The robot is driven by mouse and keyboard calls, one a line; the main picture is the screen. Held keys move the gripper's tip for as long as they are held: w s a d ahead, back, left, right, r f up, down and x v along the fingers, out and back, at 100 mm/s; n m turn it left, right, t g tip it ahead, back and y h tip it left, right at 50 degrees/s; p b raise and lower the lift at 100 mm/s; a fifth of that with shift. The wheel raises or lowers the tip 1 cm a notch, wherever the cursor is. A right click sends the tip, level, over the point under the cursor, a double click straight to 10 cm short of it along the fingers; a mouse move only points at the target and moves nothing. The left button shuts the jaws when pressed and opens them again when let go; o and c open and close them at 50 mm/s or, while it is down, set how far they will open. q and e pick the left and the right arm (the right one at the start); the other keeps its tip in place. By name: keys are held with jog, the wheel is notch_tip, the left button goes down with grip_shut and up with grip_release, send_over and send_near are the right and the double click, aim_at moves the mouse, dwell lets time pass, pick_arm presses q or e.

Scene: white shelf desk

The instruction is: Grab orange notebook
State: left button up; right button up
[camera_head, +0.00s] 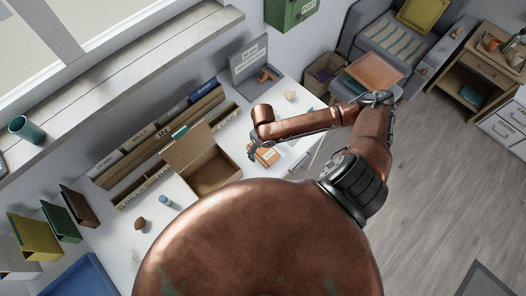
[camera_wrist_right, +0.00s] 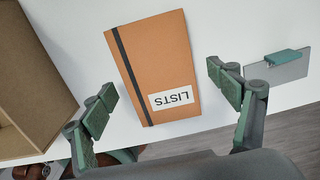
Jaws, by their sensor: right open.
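The orange notebook (camera_head: 268,155) lies on the white desk, partly hidden by my right gripper in the head view. In the right wrist view the notebook (camera_wrist_right: 165,60) shows a dark elastic band and a white label reading LISTS. My right gripper (camera_head: 252,151) is over its left end in the head view. In the right wrist view the gripper's (camera_wrist_right: 160,82) green-padded fingers are spread wide on either side of the notebook, with nothing held. I cannot tell the exact height above the desk. My left gripper is not in view.
An open cardboard box (camera_head: 212,178) stands left of the notebook, its wall (camera_wrist_right: 45,70) close in the wrist view. A grey plate with a green clip (camera_wrist_right: 288,66) lies to the right near the desk edge. A row of files (camera_head: 155,145) lines the back.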

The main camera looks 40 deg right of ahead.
jog(key=c, duration=1.3)
